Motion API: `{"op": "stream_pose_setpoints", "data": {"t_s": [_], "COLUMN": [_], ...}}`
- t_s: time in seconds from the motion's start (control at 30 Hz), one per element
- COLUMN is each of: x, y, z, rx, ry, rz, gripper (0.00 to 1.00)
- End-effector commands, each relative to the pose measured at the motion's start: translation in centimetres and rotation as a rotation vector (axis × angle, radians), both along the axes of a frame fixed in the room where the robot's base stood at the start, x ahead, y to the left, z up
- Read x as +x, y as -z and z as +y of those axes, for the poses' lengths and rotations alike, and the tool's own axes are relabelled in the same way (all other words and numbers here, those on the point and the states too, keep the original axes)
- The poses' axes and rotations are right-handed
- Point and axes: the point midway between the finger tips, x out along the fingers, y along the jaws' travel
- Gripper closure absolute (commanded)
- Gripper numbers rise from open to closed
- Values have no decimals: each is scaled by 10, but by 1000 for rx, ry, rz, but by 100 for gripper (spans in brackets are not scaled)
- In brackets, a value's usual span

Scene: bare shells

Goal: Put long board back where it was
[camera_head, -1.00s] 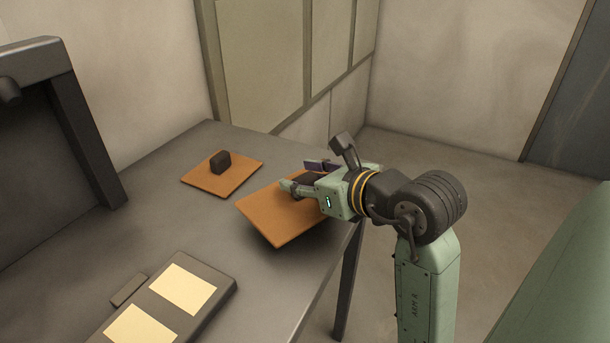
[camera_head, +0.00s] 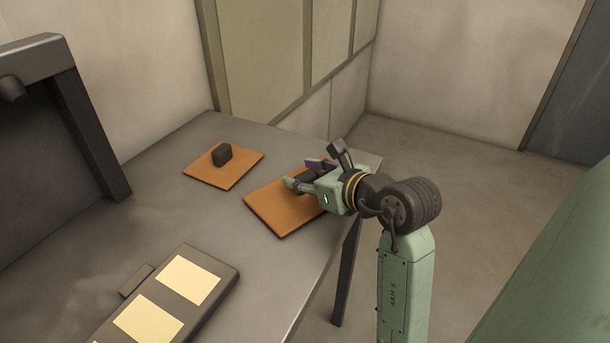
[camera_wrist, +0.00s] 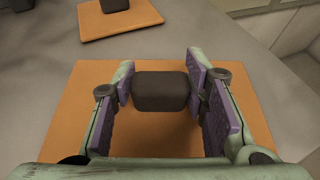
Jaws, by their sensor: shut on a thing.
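An orange-brown board (camera_head: 280,212) with a dark block-like handle lies at or just above the grey table, near its right edge. My gripper (camera_head: 308,180) is over this board. In the wrist view, my gripper (camera_wrist: 162,95) is shut on the dark handle (camera_wrist: 160,91), with purple pads on both sides of it. The board (camera_wrist: 75,125) spreads out beneath the fingers. A second orange-brown board (camera_head: 205,175) with a dark handle (camera_head: 221,155) lies flat farther back on the table, apart from the held one. I cannot tell which is the long board.
The grey table (camera_head: 110,225) has free room left of the boards. A dark flat panel with pale yellow squares (camera_head: 188,280) lies at the front. A dark frame (camera_head: 85,130) stands at the left. A panelled wall (camera_head: 265,60) is behind.

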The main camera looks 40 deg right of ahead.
Motion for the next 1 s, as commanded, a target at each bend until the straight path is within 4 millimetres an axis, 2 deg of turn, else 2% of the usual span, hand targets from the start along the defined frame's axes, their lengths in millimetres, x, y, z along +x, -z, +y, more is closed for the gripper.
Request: {"op": "stream_pose_setpoints", "data": {"t_s": [0.07, 0.1, 0.37, 0.77, 0.83, 1.0], "x": [0, 0, 0, 0, -9, -42], "y": [3, 2, 2, -4, -3, -15], "z": [0, 0, 0, 0, -1, -1], "rx": [-1, 0, 0, 1, -2, -6], "ry": [0, -1, 0, 0, 3, 4], "rz": [0, 0, 0, 0, -1, -1], "gripper": [95, 57, 40, 40, 40, 40]}}
